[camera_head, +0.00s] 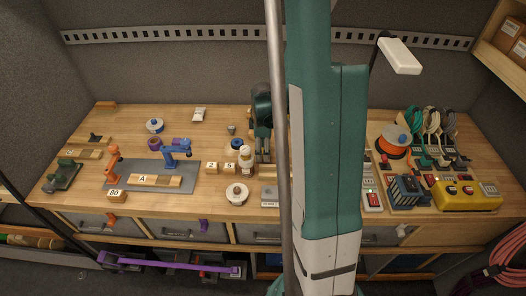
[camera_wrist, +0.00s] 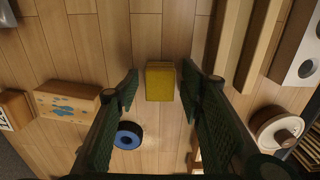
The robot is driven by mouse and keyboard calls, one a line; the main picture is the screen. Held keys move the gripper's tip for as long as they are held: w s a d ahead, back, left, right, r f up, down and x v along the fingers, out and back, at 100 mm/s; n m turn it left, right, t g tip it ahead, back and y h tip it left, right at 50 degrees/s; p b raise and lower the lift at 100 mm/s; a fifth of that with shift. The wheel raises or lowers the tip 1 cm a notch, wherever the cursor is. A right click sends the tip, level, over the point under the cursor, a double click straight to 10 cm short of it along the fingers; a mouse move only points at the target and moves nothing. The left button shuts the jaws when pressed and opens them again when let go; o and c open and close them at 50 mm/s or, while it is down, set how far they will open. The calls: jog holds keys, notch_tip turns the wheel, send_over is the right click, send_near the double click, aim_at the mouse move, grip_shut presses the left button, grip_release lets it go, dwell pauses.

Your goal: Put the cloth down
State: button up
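A small yellow folded or block-like piece (camera_wrist: 160,82), which may be the cloth, shows between and just beyond my fingertips in the wrist view. A gap shows on each side of it, so the fingers do not touch it. It appears to lie on the wooden tabletop, though its height is hard to tell. My gripper (camera_wrist: 158,84) is open and points down at the bench. In the head view my gripper (camera_head: 263,157) is over the middle of the bench, left of my arm. I cannot make out the yellow piece there.
Pale wooden bars (camera_wrist: 243,45) and a white spool (camera_wrist: 277,130) are at the right.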

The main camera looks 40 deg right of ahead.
notch_tip(320, 180, up, 12)
dwell(0.9)
dwell(0.6)
jog(key=shift+r, duration=0.1)
jog(key=s+a+r+m+t+h, duration=0.1)
jog(key=a+r+m+t, duration=0.1)
jog(key=a+r, duration=0.55)
jog(key=s+a+r+m+t, duration=0.15)
jog(key=a+r, duration=0.35)
jog(key=a, duration=0.5)
jog(key=s+a+r+m+t, duration=0.2)
jog(key=s+a, duration=0.3)
jog(key=a, duration=0.2)
jog(key=s+a+r+m+t+y, duration=0.1)
jog(key=s+a+r+m, duration=0.1)
jog(key=a, duration=0.6)
jog(key=s+m, duration=0.1)
jog(key=s, duration=0.1)
jog(key=shift+s+a+r+t, duration=0.2)
jog(key=shift+s+r+t, duration=0.15)
jog(key=shift+s+r, duration=0.05)
jog(key=shift+m, duration=0.25)
jog(key=shift+f, duration=0.1)
